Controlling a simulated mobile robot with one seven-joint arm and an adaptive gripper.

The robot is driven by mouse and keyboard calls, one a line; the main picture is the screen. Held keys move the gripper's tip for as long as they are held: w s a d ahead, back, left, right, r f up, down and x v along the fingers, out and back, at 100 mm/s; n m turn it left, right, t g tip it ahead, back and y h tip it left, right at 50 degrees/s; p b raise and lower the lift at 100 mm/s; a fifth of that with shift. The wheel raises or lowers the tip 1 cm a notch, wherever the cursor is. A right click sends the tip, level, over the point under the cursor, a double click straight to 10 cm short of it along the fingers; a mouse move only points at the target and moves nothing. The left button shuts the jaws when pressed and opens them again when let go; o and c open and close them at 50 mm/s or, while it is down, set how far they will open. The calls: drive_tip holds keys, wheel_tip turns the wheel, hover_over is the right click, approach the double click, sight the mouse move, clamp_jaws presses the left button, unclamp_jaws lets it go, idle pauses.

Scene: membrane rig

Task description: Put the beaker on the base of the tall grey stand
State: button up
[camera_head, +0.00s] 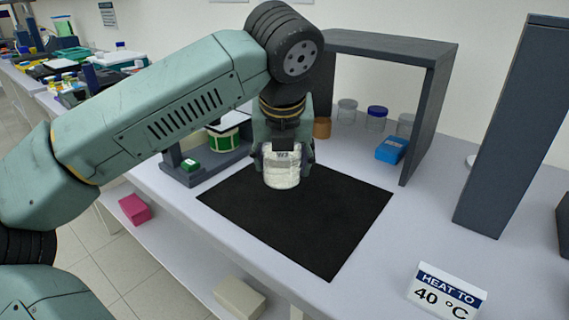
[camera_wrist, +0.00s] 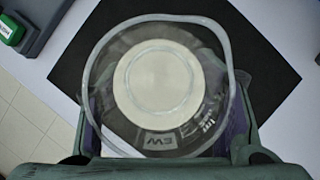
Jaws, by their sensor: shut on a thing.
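The clear beaker (camera_head: 282,178), with dark marking on its side and a whitish bottom, is upright over the black mat. It fills the middle of the wrist view (camera_wrist: 160,85), seen from above into its round mouth. My gripper (camera_head: 284,166) is shut on it, with a finger at each side. I cannot tell whether the beaker touches the mat. A grey stand with a flat base (camera_head: 209,172) is left of my gripper. A green-sided round vessel is above the base, and my arm hides part of the stand.
A small green box (camera_head: 191,165) is on the stand's base. The black mat (camera_head: 320,220) is otherwise bare. A grey frame (camera_head: 418,120) is behind, with jars and a blue box (camera_head: 391,150). A tall dark panel (camera_head: 500,140) and a "HEAT TO 40 °C" sign (camera_head: 447,291) are at right.

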sight(284, 172)
drive_tip(key=shift+w+d, duration=0.1)
drive_tip(key=shift+w, duration=0.65)
drive_tip(key=f, duration=0.1)
drive_tip(key=f+p, duration=0.1)
drive_tip(key=f, duration=0.1)
drive_tip(key=shift+w+f, duration=0.1)
drive_tip(key=shift+w, duration=0.15)
drive_tip(key=shift+f, duration=0.2)
drive_tip(key=shift+f, duration=0.2)
drive_tip(key=o, duration=1.4)
